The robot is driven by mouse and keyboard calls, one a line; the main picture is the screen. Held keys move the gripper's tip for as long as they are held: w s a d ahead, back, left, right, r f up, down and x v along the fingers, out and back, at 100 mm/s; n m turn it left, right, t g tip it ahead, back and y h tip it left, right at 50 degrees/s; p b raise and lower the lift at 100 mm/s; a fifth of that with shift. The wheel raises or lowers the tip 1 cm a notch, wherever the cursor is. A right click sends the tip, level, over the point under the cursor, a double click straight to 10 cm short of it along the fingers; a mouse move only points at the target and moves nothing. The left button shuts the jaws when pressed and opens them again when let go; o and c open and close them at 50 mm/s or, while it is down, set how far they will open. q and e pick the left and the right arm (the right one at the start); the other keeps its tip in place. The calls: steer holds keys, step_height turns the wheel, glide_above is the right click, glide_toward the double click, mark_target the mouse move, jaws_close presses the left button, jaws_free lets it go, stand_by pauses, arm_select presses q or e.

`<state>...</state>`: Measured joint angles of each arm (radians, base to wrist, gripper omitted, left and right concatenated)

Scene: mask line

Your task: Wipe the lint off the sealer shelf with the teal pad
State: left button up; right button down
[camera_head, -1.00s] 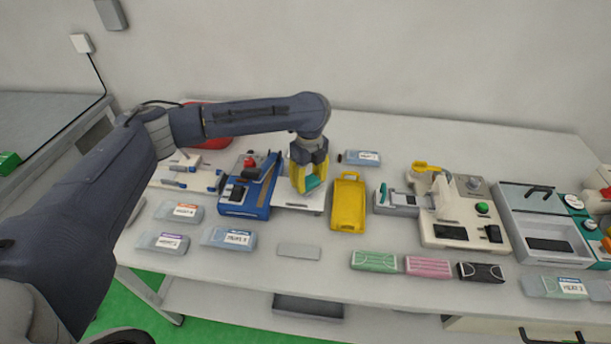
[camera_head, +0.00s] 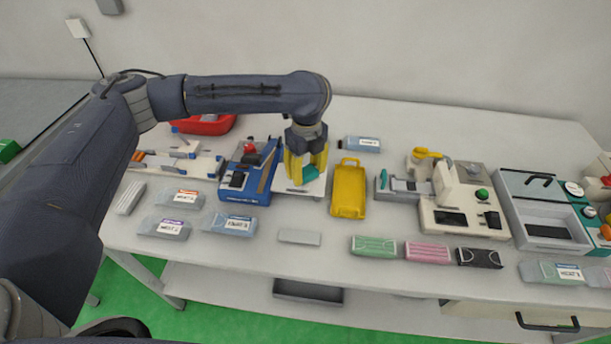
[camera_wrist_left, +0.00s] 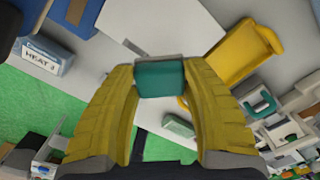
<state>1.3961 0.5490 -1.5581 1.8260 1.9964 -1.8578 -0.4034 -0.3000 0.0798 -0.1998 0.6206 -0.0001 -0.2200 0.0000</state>
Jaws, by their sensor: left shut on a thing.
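My left gripper (camera_head: 303,176) is shut on the teal pad (camera_head: 311,173), with a yellow finger on each side of it. The pad also shows between the fingertips in the left wrist view (camera_wrist_left: 160,80). They are over the white sealer shelf (camera_head: 294,190), which sticks out to the right of the blue sealer (camera_head: 238,192). The shelf shows as a pale plate in the left wrist view (camera_wrist_left: 150,30). I cannot tell whether the pad touches it. I make out no lint; the gripper hides part of the shelf. My right gripper is not in view.
A yellow tray (camera_head: 348,191) lies close right of the shelf. A small grey block (camera_head: 299,237) lies in front. Labelled packs (camera_head: 228,226) lie front left. A cream machine (camera_head: 462,205) stands to the right. Green, pink and black mask packs (camera_head: 427,252) line the front.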

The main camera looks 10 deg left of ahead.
arm_select(q)
steer(key=shift+r, duration=2.05)
